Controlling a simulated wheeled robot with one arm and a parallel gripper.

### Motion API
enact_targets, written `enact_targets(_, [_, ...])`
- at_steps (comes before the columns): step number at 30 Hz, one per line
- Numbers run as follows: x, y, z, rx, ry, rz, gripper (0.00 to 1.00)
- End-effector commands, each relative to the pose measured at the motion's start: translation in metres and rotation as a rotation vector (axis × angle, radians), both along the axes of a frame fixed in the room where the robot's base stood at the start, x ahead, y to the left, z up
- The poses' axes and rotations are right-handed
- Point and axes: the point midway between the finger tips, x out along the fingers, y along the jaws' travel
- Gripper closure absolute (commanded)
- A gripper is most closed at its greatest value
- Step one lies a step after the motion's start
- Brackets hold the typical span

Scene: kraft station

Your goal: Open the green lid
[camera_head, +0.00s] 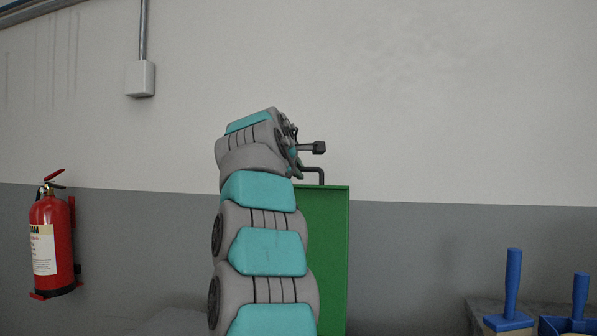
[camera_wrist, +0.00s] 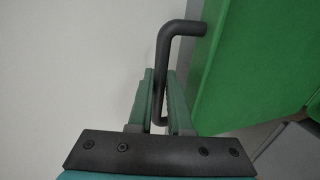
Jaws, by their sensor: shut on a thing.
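The green lid (camera_head: 325,255) stands raised and upright in the head view, partly hidden behind my arm. It fills the right side of the wrist view (camera_wrist: 245,65) as a tilted green panel. A dark bent handle (camera_wrist: 181,27) is fixed to its edge; its top bend also shows in the head view (camera_head: 313,170). My gripper (camera_wrist: 163,98) is shut on the handle, whose bar runs down between the two green-grey fingers. In the head view the fingers are mostly hidden by my arm.
A red fire extinguisher (camera_head: 52,245) hangs on the wall at the left. Blue-handled tools (camera_head: 512,285) stand on a grey surface (camera_head: 480,308) at the lower right. A grey and white wall stands behind. The space between the lid and the tools looks clear.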

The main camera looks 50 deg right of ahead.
Motion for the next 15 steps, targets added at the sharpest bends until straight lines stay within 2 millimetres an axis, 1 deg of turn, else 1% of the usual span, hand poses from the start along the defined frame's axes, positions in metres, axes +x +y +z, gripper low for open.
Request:
enact_targets(10, [0.0006, 0.0004, -0.0001, 0.000, 0.001, 0.001, 1.00])
enact_targets(11, [0.0006, 0.0004, -0.0001, 0.000, 0.001, 0.001, 0.81])
enact_targets(15, [0.0005, 0.0003, -0.0002, 0.000, 0.001, 0.001, 0.65])
